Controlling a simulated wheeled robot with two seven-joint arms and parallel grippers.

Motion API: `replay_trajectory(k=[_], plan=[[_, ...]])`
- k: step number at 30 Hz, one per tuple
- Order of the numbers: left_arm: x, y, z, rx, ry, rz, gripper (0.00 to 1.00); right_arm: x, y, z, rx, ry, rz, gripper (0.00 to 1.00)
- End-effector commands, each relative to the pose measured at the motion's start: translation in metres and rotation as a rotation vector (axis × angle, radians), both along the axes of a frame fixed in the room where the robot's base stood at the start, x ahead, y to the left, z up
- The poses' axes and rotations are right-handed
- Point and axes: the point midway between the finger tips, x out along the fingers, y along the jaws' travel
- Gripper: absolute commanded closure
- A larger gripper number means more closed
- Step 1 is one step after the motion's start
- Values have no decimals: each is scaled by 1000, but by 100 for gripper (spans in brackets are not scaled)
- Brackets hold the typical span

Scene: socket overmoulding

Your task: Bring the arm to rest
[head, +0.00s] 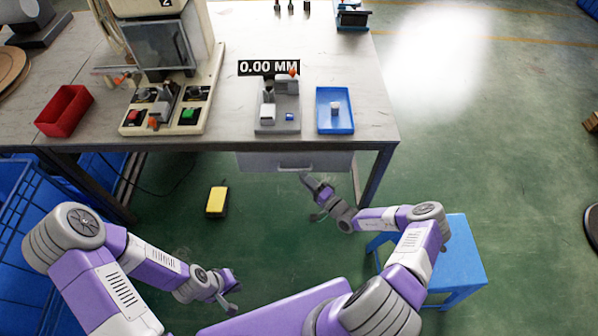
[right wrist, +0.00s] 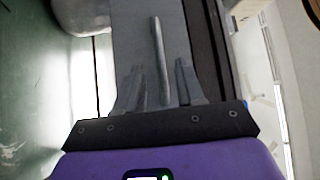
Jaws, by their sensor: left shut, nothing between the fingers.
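My left gripper (head: 229,302) hangs low over the green floor, left of my base. It is shut with nothing in it and is well away from the table. My right gripper (head: 306,181) is in front of the table's drawer (head: 262,161), just below its handle (head: 295,168). In the right wrist view its two fingers (right wrist: 158,88) stand apart. A thin grey bar, which looks like the drawer handle, shows between them. I cannot tell whether they touch it.
The table (head: 225,115) carries a press machine (head: 160,55), a red bin (head: 64,110), a grey fixture (head: 277,112) and a blue tray (head: 335,122) with a small part. A blue stool (head: 462,262) stands beside my right arm. A yellow box (head: 217,201) lies on the floor.

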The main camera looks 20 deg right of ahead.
Motion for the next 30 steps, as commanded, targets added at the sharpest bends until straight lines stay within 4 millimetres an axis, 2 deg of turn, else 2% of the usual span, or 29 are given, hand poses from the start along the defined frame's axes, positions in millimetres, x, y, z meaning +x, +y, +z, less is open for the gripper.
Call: replay_trajectory(k=[3,7,24,26,27,29,30], plan=[[0,0,6,0,0,0,100,-15,-8,-1,0,2,-2,62],[0,0,7,0,0,0,100,-22,-11,-2,0,-1,0,62],[0,0,7,0,0,0,100,-24,-10,-3,0,1,5,62],[0,0,7,0,0,0,100,-25,-3,-3,3,10,30,62],[0,0,8,0,0,0,100,-26,7,-2,7,25,66,62],[0,0,9,0,0,0,100,-32,30,-1,13,63,152,62],[0,0,10,0,0,0,100,-38,50,0,16,101,230,62]])
